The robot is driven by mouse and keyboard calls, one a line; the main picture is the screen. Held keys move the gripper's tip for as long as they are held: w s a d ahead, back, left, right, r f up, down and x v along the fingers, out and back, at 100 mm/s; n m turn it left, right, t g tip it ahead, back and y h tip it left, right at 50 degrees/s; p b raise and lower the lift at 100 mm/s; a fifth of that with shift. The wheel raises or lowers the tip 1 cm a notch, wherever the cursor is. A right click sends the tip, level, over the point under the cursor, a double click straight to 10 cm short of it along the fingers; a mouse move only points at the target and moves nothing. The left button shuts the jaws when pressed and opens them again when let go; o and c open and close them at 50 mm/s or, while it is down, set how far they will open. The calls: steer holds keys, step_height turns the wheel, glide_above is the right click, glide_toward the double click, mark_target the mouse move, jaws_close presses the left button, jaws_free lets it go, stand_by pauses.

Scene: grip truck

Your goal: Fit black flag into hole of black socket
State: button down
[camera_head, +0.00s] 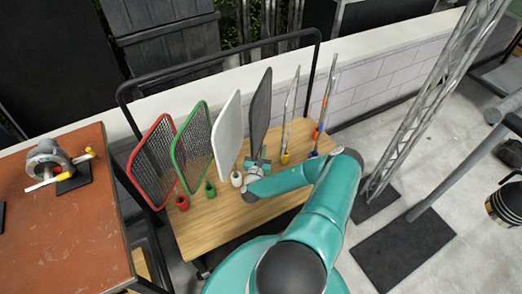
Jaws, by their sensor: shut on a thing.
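The black flag (260,106) stands upright above the wooden deck of the truck (222,225), between the white flag and two flags seen nearly edge-on. My gripper (257,168) is at the flag's lower end and is shut on it, close above the deck. My teal arm reaches in from the lower right. The black socket cannot be made out; my gripper and arm cover the deck below the black flag. I cannot tell whether the flag's lower end is in a hole.
On the deck stand a red flag (152,160), a green flag (191,147) and a white flag (227,130), close left of the black flag. Red (183,203), green (210,189) and white sockets (236,179) line the deck. A black rail (220,62) runs behind.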

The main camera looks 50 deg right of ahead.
steer(key=shift+f, duration=0.15)
steer(key=shift+f, duration=2.1)
steer(key=c, duration=1.3)
jaws_free()
steer(key=shift+c, duration=0.2)
steer(key=shift+f, duration=0.1)
steer(key=v, duration=1.3)
steer(key=shift+s+a, duration=0.2)
steer(key=shift+a, duration=0.1)
steer(key=shift+a, duration=0.1)
